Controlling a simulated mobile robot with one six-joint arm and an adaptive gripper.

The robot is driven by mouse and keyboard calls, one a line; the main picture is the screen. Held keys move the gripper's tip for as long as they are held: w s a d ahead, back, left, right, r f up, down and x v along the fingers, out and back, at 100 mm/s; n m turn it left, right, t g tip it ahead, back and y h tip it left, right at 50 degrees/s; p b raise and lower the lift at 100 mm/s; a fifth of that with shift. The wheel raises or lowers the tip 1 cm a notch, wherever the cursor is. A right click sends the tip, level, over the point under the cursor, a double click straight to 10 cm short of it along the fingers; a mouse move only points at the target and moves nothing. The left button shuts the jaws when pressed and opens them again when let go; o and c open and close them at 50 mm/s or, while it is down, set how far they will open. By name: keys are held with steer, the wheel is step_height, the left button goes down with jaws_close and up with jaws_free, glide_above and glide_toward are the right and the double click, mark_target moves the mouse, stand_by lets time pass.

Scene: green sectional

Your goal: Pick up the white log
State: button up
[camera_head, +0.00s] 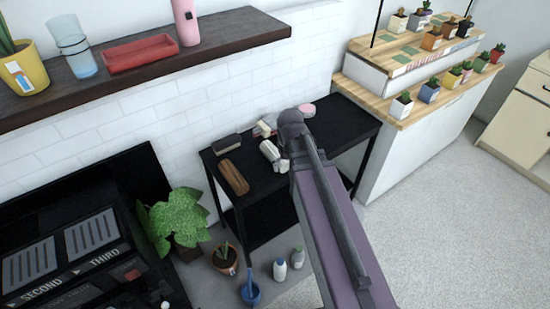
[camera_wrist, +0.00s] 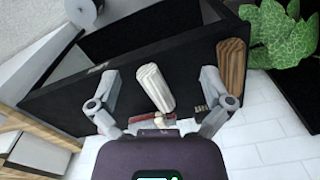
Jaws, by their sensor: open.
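The white log (camera_wrist: 153,88) is pale and ridged, and lies on the black table (camera_wrist: 110,80). In the wrist view it is between the two spread fingers of my gripper (camera_wrist: 158,80), with visible gaps on both sides. In the head view the white log (camera_head: 269,151) lies near the middle of the table (camera_head: 338,112), just left of my arm. My gripper is open and empty. In the head view my arm hides most of the gripper. I cannot tell the fingers' exact height over the log.
A brown log (camera_head: 234,177) lies left of the white log; it also shows beside the right finger in the wrist view (camera_wrist: 231,65). A dark brush-like block (camera_head: 227,144) and a pink round item (camera_head: 307,110) are near the wall. A plant (camera_head: 178,218) stands left of the table.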

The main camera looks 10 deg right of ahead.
mark_target(275, 152)
steer(key=w+f+n+b, duration=0.1)
steer(key=w+n, duration=0.1)
steer(key=w, duration=0.8)
steer(key=w+f+n+b, duration=0.1)
steer(key=w+f+b, duration=0.1)
steer(key=w, duration=0.9)
steer(key=shift+w+f+n, duration=0.25)
steer(key=shift+n, duration=0.15)
steer(key=shift+f, duration=0.1)
step_height(275, 152, down, 8)
steer(key=b, duration=0.8)
steer(key=shift+f+b, duration=0.25)
steer(key=shift+b, duration=0.15)
steer(key=shift+f, duration=0.1)
step_height(275, 152, down, 5)
steer(key=b, duration=0.5)
steer(key=shift+s, duration=0.1)
steer(key=c, duration=1.2)
